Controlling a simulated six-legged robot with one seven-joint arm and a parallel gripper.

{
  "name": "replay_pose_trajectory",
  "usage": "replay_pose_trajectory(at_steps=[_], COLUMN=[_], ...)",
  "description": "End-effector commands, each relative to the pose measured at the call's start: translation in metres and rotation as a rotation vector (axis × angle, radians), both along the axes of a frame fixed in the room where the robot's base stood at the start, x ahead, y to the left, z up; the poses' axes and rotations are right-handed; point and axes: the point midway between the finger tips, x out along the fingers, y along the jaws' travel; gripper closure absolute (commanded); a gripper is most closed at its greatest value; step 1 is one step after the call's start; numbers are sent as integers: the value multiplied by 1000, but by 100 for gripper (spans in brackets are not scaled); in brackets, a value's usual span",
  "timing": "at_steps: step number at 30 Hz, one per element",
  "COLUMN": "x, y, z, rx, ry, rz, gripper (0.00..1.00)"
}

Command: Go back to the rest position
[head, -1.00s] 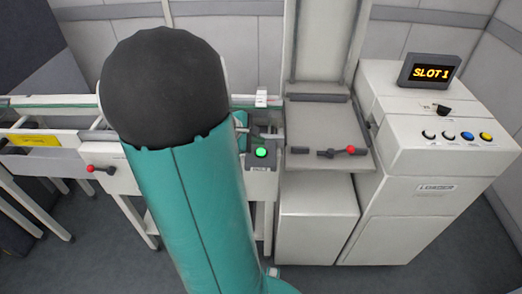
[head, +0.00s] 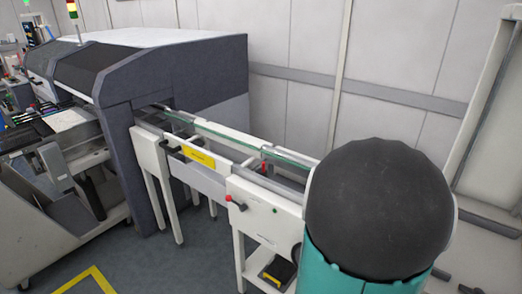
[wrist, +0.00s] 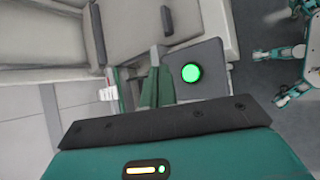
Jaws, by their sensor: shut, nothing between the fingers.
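My gripper (wrist: 152,88) shows in the wrist view with its green fingers together and nothing between them. The fingertips are beside a dark grey box (wrist: 212,57) that carries a lit green button (wrist: 191,73). I cannot tell whether the fingers touch the box. In the head view my black-domed teal arm stands at the lower right, and my gripper is out of that picture.
In the head view a conveyor (head: 238,146) with a red-knobbed lever (head: 235,203) runs from a large grey machine (head: 172,83) towards my arm. A black-and-yellow item (head: 279,271) is on a low shelf. Floor at the lower left is open, with yellow tape (head: 88,281).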

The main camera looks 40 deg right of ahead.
Motion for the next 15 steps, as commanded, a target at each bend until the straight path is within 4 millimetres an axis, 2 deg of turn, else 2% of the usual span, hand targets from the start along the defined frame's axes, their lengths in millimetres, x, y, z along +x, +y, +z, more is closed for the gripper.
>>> replay_pose_trajectory(at_steps=[5, 8, 11, 15], x=[8, 34, 75, 133], y=[5, 25, 64, 141], z=[2, 8, 19, 36], rx=[-3, -6, 0, 53], ry=[-22, -99, -237, -462], rz=[5, 14, 28, 50], gripper=[100, 100, 100, 100])
